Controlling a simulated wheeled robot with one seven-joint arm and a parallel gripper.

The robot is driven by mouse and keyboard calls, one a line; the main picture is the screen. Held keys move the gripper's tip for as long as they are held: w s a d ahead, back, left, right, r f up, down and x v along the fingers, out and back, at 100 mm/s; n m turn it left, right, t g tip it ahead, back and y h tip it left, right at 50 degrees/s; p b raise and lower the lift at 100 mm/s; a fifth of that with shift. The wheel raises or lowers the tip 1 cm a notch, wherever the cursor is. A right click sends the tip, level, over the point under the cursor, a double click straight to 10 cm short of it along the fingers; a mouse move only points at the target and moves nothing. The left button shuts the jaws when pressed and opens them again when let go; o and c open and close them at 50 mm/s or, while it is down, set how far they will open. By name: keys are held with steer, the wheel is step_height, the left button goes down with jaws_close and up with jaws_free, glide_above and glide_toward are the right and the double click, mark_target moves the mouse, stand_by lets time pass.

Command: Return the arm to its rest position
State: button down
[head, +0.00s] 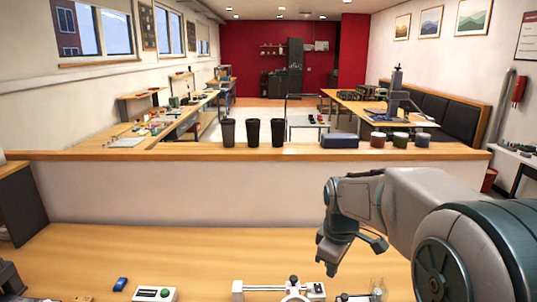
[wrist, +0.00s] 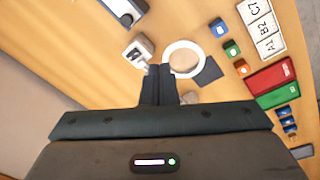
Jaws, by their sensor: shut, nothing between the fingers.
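My gripper (head: 352,256) is at the lower right of the head view, held in the air above the wooden counter (head: 200,250). My arm reaches in from the right edge. In the wrist view the fingers of my gripper (wrist: 160,72) are close together and hold nothing. Beyond the fingertips lie a round, pale disc with a white rim (wrist: 184,58) and a dark flat square (wrist: 209,71) on the counter.
A low wall with a wooden ledge (head: 250,154) stands behind, bearing black cups (head: 253,133). The counter's middle is clear.

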steer(key=s+m+t, duration=0.2)
steer(key=s+m, duration=0.8)
steer(key=s, duration=0.9)
steer(key=shift+r+m, duration=0.4)
steer(key=shift+s, duration=0.15)
